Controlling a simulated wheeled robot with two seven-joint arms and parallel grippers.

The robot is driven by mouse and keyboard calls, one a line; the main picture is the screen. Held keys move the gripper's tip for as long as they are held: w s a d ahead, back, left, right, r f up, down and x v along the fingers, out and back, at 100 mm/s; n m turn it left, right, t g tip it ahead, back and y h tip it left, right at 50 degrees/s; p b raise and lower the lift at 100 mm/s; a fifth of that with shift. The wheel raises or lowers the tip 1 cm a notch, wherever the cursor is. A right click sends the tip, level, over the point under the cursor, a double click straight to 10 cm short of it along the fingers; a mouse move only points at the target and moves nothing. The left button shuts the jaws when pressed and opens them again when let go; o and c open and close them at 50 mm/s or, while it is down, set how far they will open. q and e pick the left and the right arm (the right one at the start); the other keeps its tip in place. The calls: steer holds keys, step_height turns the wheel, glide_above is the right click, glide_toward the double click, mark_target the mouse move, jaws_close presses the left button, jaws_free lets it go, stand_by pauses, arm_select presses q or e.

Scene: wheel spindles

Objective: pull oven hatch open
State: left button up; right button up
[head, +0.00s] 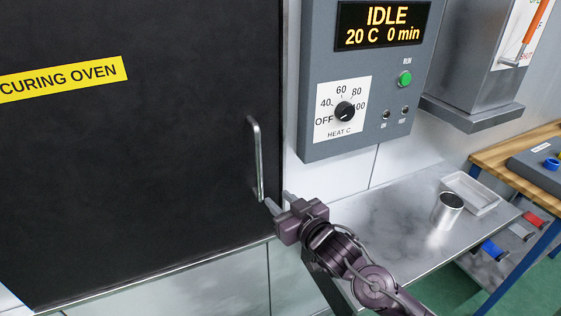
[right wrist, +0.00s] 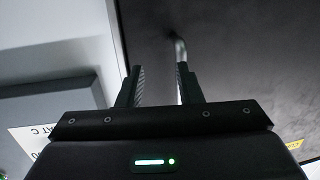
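The oven hatch (head: 130,170) is a large dark panel filling the left of the head view, and it looks closed. A slim vertical metal bar handle (head: 254,150) stands near its right edge. My right gripper (head: 277,199) is close to the lower end of the handle. In the right wrist view, my right gripper (right wrist: 160,75) has its two fingers apart, and the handle (right wrist: 180,50) shows close to the right finger. I cannot tell whether the handle lies between the fingers or touches one. My left gripper is not in view.
A grey control box (head: 365,80) with an IDLE display, heat knob and green button hangs right of the hatch. A metal shelf (head: 400,215) below it carries a metal cup (head: 446,210) and a white tray (head: 470,192). A workbench (head: 505,150) stands at far right.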

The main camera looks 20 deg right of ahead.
steer(key=t+y, duration=0.1)
glide_toward(261, 167)
steer(key=d+x, duration=0.1)
steer(key=x, duration=0.2)
steer(key=p+x, duration=0.1)
steer(key=x, duration=0.1)
steer(key=p+x, duration=0.1)
steer(key=x, duration=0.1)
steer(key=a+p+x, duration=0.1)
steer(key=x, duration=0.2)
steer(key=shift+s+r, duration=0.1)
steer(key=shift+w+a, duration=0.1)
steer(key=shift+w, duration=0.4)
steer(key=shift+s, duration=0.1)
jaws_close()
